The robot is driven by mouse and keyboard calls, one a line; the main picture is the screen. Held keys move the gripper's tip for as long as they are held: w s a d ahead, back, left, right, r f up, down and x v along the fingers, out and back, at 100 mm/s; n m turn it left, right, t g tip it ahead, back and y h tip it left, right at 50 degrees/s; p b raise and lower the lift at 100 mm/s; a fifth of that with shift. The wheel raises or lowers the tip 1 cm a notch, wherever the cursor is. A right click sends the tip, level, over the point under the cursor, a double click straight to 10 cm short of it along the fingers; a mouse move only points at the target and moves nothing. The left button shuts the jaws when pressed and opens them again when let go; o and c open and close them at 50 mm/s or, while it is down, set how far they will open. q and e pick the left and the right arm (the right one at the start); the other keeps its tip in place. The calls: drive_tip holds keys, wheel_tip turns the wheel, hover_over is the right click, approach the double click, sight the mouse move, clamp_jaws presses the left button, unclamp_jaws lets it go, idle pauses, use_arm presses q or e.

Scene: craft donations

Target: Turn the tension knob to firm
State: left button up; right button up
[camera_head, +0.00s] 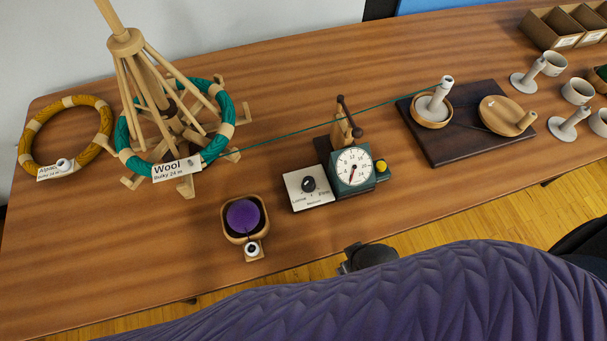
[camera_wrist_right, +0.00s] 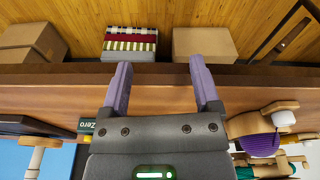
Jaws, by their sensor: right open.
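The tension knob (camera_head: 309,184) is a small black knob on a pale plate (camera_head: 297,200) lettered Loose, Medium and Firm. I cannot tell which word it points at. The plate sits left of a dark green counter box with a round white dial (camera_head: 352,167). My right gripper shows in the wrist view (camera_wrist_right: 160,88) with its two purple fingers apart and nothing between them. It is by the table's front edge. In that view the knob does not show. My left gripper is not in view.
A teal Wool skein (camera_head: 217,145) sits on a wooden swift, its yarn running right to a spindle (camera_head: 441,92) on a dark board. A purple ball (camera_head: 243,216) sits in a wooden holder left of the plate. Boxes (camera_wrist_right: 205,43) stand on the floor beyond the table edge.

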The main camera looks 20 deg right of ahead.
drive_tip(key=w+a+r+t+y, duration=0.1)
drive_tip(key=w+a+r, duration=0.15)
drive_tip(key=r, duration=0.35)
drive_tip(key=w+a+r+y, duration=0.1)
drive_tip(key=w+a+r, duration=0.15)
drive_tip(key=r, duration=0.35)
drive_tip(key=w+a+r+m+g+y, duration=0.1)
drive_tip(key=w+a+r+m+y, duration=0.15)
drive_tip(key=w+a, duration=0.4)
drive_tip(key=m+g+h, duration=0.2)
drive_tip(key=m+h, duration=0.3)
drive_tip(key=m, duration=0.3)
hover_over(309, 181)
wheel_tip(309, 181, down, 9)
drive_tip(key=b, duration=0.4)
drive_tip(key=shift+f, duration=0.1)
drive_tip(key=shift+f+b, duration=0.4)
drive_tip(key=shift+r, duration=0.1)
clamp_jaws()
